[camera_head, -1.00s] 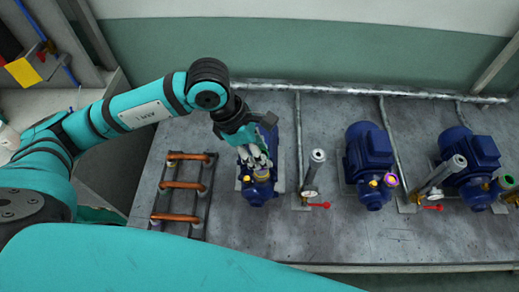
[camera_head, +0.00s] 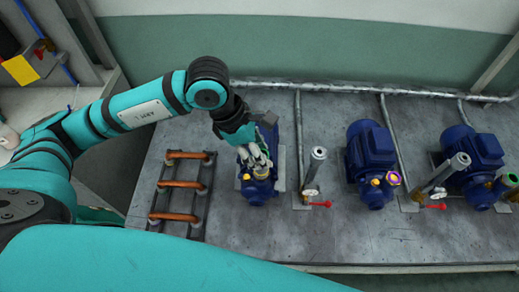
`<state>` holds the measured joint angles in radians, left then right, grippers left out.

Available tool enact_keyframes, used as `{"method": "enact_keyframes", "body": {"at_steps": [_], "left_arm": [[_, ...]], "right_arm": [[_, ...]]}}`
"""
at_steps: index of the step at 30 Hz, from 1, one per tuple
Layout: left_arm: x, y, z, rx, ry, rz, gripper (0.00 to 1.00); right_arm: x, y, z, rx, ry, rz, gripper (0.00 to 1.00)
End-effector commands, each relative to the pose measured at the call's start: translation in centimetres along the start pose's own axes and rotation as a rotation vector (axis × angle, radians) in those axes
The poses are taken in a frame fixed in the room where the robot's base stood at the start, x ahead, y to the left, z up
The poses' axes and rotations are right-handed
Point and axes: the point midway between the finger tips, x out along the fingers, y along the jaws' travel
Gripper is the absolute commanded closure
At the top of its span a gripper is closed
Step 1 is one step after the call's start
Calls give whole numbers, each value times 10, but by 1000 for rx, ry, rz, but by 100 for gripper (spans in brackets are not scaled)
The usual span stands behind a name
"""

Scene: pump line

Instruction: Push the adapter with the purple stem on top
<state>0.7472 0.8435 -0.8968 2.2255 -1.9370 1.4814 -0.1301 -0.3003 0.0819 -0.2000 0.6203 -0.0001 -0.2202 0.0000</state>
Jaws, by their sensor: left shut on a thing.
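My left gripper (camera_head: 256,160) reaches down over the left blue pump (camera_head: 258,193). Its pale fingers are shut around a small brass-coloured piece (camera_head: 260,173) at the pump's top front. The fingers cover most of this piece, so I cannot tell whether it is the adapter or whether it is seated. No purple stem shows clearly. A purple ring (camera_head: 393,178) shows at the front of the middle blue pump (camera_head: 371,150). My right gripper is not in view.
A rack with copper-coloured bars (camera_head: 183,185) lies left of the left pump. An upright pipe with a gauge and red handle (camera_head: 320,204) stands right of it. Another blue pump (camera_head: 475,153) with a green ring (camera_head: 509,180) stands at far right. The bench front is clear.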

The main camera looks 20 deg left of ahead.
Motion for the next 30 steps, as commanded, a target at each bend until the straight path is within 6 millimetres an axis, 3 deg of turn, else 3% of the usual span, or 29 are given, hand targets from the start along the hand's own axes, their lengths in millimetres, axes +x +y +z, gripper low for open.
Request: {"method": "enact_keyframes", "body": {"at_steps": [16, 17, 22, 30], "left_arm": [[2, 0, -1, 0, 0, 1, 93], [1, 0, 0, 0, 0, 1, 63], [1, 0, 0, 0, 0, 0, 41], [0, 0, 0, 0, 0, 1, 40]], "right_arm": [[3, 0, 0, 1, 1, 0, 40], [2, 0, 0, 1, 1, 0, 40], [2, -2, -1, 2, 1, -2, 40], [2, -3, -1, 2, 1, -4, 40]]}}
